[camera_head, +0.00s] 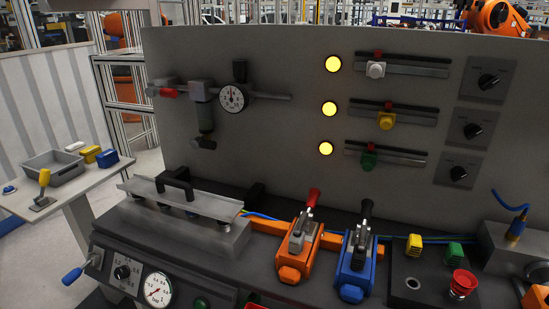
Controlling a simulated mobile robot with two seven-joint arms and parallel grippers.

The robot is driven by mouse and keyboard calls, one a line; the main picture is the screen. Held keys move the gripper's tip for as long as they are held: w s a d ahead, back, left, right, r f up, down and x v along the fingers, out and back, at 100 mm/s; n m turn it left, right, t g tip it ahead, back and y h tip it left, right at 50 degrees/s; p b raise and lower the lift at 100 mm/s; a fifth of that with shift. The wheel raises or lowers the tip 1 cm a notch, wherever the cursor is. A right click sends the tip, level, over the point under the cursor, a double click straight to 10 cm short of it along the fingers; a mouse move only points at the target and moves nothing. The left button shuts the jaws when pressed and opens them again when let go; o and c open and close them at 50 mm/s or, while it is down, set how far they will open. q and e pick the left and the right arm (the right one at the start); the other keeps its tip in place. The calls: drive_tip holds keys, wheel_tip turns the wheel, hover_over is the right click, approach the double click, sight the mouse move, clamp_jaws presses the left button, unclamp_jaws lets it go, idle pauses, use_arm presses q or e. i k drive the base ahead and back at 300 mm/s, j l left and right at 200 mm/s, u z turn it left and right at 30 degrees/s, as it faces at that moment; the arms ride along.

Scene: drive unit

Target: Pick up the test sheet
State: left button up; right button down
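Neither of my grippers is in view.
Orange (297,245) and blue (356,262) toggle clamps stand right of the block. A red mushroom button (462,283) is at the front right. An upright grey panel (270,140) closes off the back. A side table (88,187) holds a grey tray (54,172).

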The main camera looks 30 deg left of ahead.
sight(177, 193)
drive_tip(key=u, duration=1.55)
